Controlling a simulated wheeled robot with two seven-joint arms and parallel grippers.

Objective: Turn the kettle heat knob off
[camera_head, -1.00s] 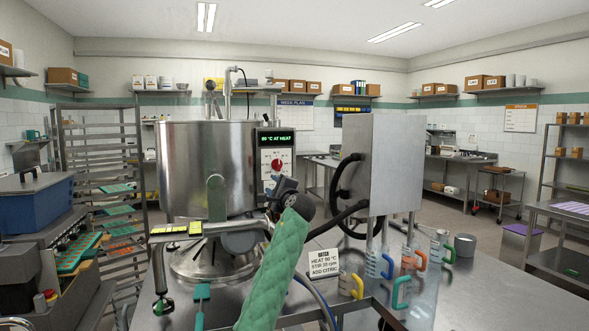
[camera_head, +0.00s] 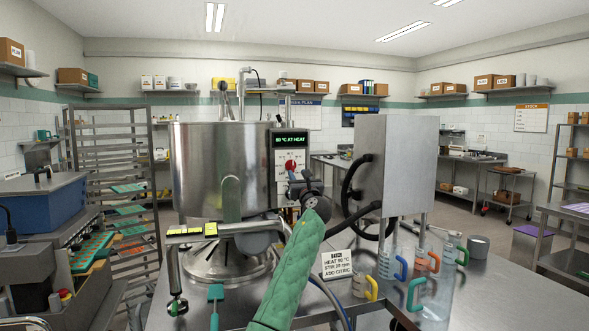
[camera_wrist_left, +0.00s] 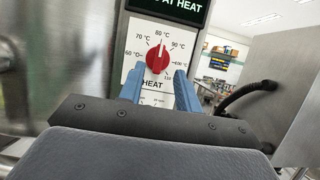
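The red heat knob (camera_head: 290,166) sits on the white dial plate under the lit display (camera_head: 291,140) on the steel kettle (camera_head: 222,165). In the left wrist view the knob (camera_wrist_left: 157,58) is in full sight, its white mark pointing up near 80 °C. The display there ends in "AT HEAT". My left gripper (camera_head: 307,186) is just below and right of the knob in the head view. In the left wrist view its two blue fingers (camera_wrist_left: 159,88) are spread apart and empty, just below the knob, with no visible contact. My right gripper is not in view.
A steel box (camera_head: 397,165) with black hoses stands right of the kettle. A batch card (camera_head: 337,264) and several jugs with coloured handles stand on the steel table (camera_head: 490,300). A tray rack (camera_head: 112,190) and a blue machine (camera_head: 45,208) are on the left.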

